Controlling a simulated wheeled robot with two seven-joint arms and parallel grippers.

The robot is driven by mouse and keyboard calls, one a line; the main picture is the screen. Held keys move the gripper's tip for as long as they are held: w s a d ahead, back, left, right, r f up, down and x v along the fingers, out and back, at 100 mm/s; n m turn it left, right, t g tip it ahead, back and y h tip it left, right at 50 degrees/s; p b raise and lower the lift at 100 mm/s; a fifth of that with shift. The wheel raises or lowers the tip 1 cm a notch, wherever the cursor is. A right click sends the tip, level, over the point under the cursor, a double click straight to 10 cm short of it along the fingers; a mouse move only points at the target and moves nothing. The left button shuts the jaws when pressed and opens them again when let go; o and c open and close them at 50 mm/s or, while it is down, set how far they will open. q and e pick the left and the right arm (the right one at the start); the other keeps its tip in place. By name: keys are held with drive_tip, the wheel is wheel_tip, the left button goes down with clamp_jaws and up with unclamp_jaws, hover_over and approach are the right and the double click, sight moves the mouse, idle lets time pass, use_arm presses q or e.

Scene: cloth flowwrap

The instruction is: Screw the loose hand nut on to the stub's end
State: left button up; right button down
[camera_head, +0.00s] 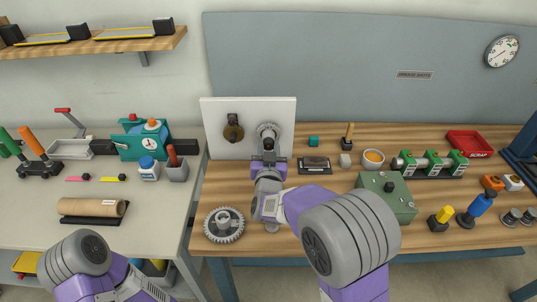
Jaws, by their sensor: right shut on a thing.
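A white upright panel (215,146) stands on the wooden bench. A grey toothed hand nut (268,130) is in front of the panel's right half. My right gripper (269,147) reaches up to it from below and is shut on it. The stub's end is hidden behind the nut and gripper, so I cannot tell how far the nut is on. A brass-coloured fitting with a dark top (233,131) is on the panel's left half. My left arm shows at the lower left, but its gripper is out of view.
A large grey gear (224,225) lies on the bench front left of my right arm. A green box (387,196), a cup (373,159) and a red scrap tray (470,143) stand to the right. Bare wood shows left of my right wrist.

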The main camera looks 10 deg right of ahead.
drive_tip(key=shift+m, duration=0.9)
use_arm(q)
drive_tip(key=shift+f, duration=0.6)
use_arm(e)
drive_tip(key=c, duration=0.7)
unclamp_jaws()
use_arm(q)
drive_tip(key=shift+r+p, duration=0.75)
drive_tip(key=shift+r, duration=0.15)
use_arm(e)
drive_tip(key=shift+v, duration=3.75)
